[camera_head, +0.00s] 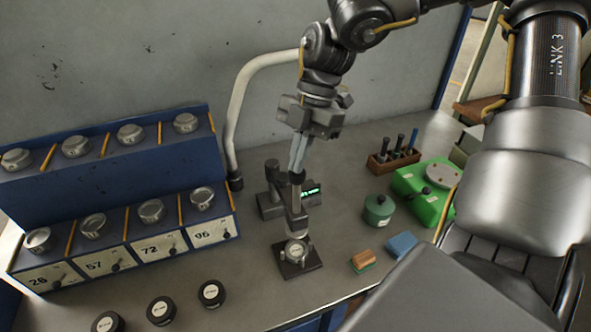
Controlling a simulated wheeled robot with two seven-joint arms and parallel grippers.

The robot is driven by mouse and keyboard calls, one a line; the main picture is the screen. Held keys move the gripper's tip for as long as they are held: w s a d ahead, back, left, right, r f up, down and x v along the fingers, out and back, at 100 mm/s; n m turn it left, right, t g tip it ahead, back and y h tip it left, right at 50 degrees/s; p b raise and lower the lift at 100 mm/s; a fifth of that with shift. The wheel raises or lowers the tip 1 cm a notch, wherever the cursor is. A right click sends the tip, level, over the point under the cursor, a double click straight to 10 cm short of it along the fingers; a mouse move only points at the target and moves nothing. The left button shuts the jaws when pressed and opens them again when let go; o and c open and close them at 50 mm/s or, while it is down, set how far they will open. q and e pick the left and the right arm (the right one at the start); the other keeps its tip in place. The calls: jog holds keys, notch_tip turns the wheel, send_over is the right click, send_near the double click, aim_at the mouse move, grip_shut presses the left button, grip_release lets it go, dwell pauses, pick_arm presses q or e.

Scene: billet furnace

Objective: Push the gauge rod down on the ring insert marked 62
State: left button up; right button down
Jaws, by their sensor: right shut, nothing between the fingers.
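A bench gauge (270,205) with a green lit display stands mid-bench. Its upright gauge rod (296,212) ends just above a round ring insert (297,250) seated on a dark square base plate (313,261). The insert's marking is too small to read, so I cannot tell whether it is 62. My right gripper (296,172) points down from above, shut and empty, with its fingertips at the dark top of the rod. I cannot tell whether they touch it.
A blue rack (110,180) at left holds several round inserts; its lower labels include 57 and 72. Three dark inserts (161,310) lie at the front edge. Right are a green pot (378,210), a green box (424,190), sponges (362,261) and a tool block (393,160).

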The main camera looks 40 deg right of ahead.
aim_at(298, 189)
jog(key=shift+f+b, duration=3.85)
jog(key=shift+f, duration=0.5)
jog(key=shift+r, duration=0.1)
jog(key=shift+r+p, duration=2.35)
jog(key=shift+r, duration=1.2)
